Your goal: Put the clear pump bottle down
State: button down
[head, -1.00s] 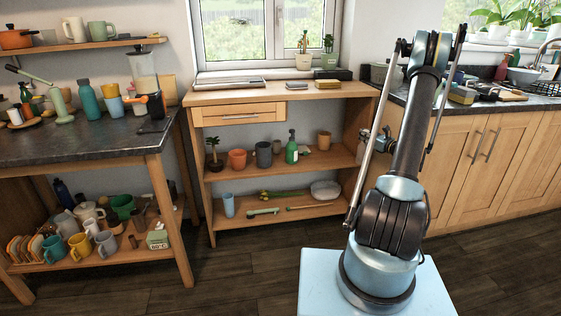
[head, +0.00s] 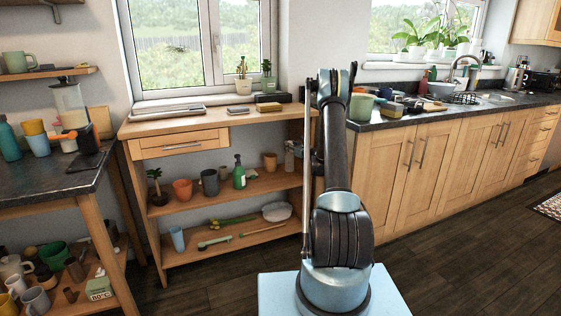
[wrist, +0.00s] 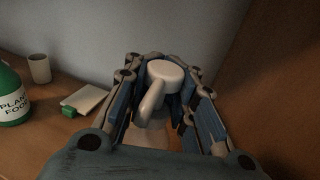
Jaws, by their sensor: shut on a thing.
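The pump bottle (wrist: 165,71) shows in the wrist view, with a pale pump head and spout pointing toward the camera; its lower body is mostly hidden by my gripper. My gripper (wrist: 160,92) is shut on it, with blue-grey fingers on both sides. It is near a wooden shelf surface (wrist: 40,150), beside a grey wall. I cannot tell whether the bottle's base touches the shelf.
A green plant food bottle (wrist: 12,98) stands left of my gripper, with a cup (wrist: 39,68) and a pale flat item with a green end (wrist: 88,98) nearby. A brown wooden panel (wrist: 260,70) rises close on the right. The head view shows a sink counter (head: 440,112) at right.

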aim_at(292, 155)
jog(key=shift+f, duration=2.6)
jog(key=c, duration=1.3)
grip_release()
